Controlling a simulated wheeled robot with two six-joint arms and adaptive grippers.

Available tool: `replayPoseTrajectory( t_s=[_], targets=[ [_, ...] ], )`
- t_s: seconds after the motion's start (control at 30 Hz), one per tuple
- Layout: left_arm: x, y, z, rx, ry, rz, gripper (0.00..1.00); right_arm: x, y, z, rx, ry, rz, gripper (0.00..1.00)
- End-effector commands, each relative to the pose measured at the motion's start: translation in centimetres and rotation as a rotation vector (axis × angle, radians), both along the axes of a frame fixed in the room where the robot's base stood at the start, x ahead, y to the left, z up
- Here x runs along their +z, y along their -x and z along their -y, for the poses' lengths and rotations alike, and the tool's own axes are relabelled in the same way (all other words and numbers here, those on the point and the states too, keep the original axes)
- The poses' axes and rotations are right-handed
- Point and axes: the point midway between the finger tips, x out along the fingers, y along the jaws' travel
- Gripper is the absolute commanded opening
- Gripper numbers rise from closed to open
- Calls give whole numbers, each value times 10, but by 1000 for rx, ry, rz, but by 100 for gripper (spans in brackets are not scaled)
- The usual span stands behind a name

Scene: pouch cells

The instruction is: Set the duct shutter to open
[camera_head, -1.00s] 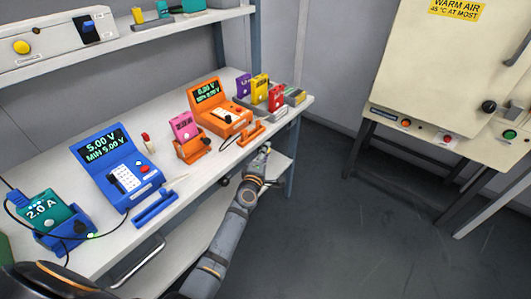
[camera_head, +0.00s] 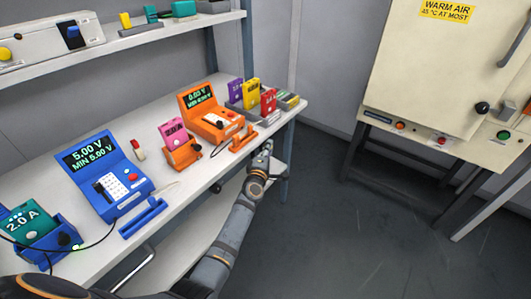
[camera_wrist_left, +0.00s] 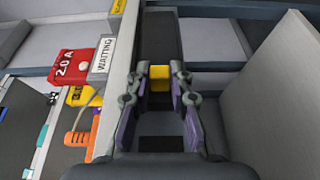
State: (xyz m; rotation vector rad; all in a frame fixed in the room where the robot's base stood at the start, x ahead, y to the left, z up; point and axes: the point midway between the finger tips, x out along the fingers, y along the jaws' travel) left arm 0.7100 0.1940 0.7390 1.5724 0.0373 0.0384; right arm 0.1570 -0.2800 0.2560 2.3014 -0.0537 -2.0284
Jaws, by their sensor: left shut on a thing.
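My left gripper (camera_head: 266,148) is at the front edge of the bench, near its far end, in the head view. In the left wrist view, its two fingers (camera_wrist_left: 160,74) are closed in on a small yellow block (camera_wrist_left: 160,78), which stands in front of a dark strip (camera_wrist_left: 162,35) between grey surfaces. The block looks like a handle, but I cannot tell whether it belongs to the duct shutter. No part clearly marked as the shutter shows in the head view. My right gripper is not in view.
The bench (camera_head: 75,185) carries a blue meter (camera_head: 105,180), an orange meter (camera_head: 210,110), a pink cell (camera_head: 173,133) and a red cell (camera_head: 268,101). A cream warm-air cabinet (camera_head: 430,75) stands at the right. The floor between is clear.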

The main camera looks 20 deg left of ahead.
Motion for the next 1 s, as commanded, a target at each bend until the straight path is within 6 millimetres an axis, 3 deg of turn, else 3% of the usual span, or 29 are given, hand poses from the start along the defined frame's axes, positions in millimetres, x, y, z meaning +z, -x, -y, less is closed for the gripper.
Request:
replayPoseTrajectory(
  t_s=[0.2, 0.23, 0.3, 0.67, 1.0],
  targets=[
    [2, -1, 2, -5, 1, 2, 0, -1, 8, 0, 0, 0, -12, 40],
    [2, -1, 2, -5, 1, 2, 21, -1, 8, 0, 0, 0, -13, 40],
    [2, -1, 2, -5, 1, 2, 30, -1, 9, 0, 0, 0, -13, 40],
    [0, 2, 1, -4, 1, 0, 30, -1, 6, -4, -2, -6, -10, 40],
    [-1, 43, 4, -4, 4, -1, 30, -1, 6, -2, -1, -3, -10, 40]
  ],
)
